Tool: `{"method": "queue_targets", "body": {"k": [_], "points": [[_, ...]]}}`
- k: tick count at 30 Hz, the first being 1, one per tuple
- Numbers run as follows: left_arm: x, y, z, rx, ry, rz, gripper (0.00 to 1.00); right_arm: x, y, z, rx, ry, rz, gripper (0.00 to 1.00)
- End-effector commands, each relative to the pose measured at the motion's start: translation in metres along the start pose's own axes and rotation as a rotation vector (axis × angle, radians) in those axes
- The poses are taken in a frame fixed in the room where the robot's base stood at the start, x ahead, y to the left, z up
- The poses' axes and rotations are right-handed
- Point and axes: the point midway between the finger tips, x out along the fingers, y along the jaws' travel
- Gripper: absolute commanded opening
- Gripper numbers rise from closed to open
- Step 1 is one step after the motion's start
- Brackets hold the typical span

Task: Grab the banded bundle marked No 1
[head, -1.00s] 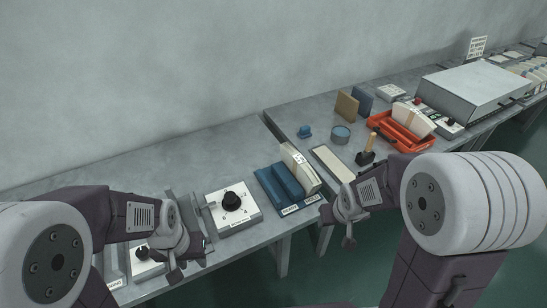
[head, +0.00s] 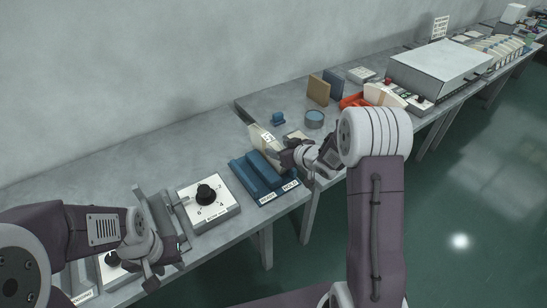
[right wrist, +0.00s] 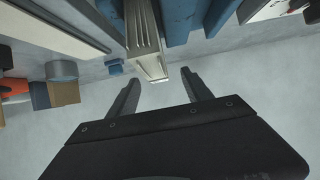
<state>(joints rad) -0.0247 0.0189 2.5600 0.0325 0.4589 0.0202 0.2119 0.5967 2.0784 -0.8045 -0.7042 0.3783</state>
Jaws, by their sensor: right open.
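An off-white banded bundle (head: 262,139) stands at the back end of the blue slotted rack (head: 246,178). Its band carries a mark too small to read surely. My right gripper (head: 284,151) is at its right side and hides part of it. In the right wrist view the layered bundle (right wrist: 146,38) comes down from the top, its end just short of the gap between the open fingers (right wrist: 160,76). Another pale bundle (head: 384,95) lies in the red tray (head: 352,101). My left gripper (head: 168,262) hangs over the left bench; its jaws are unclear.
A white dial box (head: 213,213) stands left of the rack. Behind my right gripper are a small blue block (head: 278,119), a blue-grey round pot (head: 314,118), and brown (head: 318,90) and blue (head: 336,83) upright blocks. A large grey box (head: 440,68) stands further right.

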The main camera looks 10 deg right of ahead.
Motion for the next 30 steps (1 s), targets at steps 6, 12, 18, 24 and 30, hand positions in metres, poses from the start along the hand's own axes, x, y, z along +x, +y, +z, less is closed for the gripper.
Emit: {"method": "queue_targets", "body": {"k": [6, 12, 18, 24, 30], "points": [[0.000, 0.000, 0.000, 0.000, 0.000, 0.000, 0.36, 0.039, 0.001, -0.001, -0.001, -0.001, -0.002, 0.58], [0.000, 0.000, 0.000, 0.000, 0.000, 0.000, 0.36, 0.045, 0.001, -0.001, 0.000, -0.001, 0.000, 0.58], [0.000, 0.000, 0.000, 0.000, 0.000, 0.000, 0.36, 0.044, 0.001, -0.001, 0.000, -0.001, 0.000, 0.25], [0.000, 0.000, 0.000, 0.000, 0.000, 0.000, 0.36, 0.044, 0.001, -0.001, 0.000, -0.001, 0.000, 0.00], [0.000, 0.000, 0.000, 0.000, 0.000, 0.000, 0.36, 0.044, 0.001, -0.001, 0.000, -0.002, -0.001, 0.00]]}}
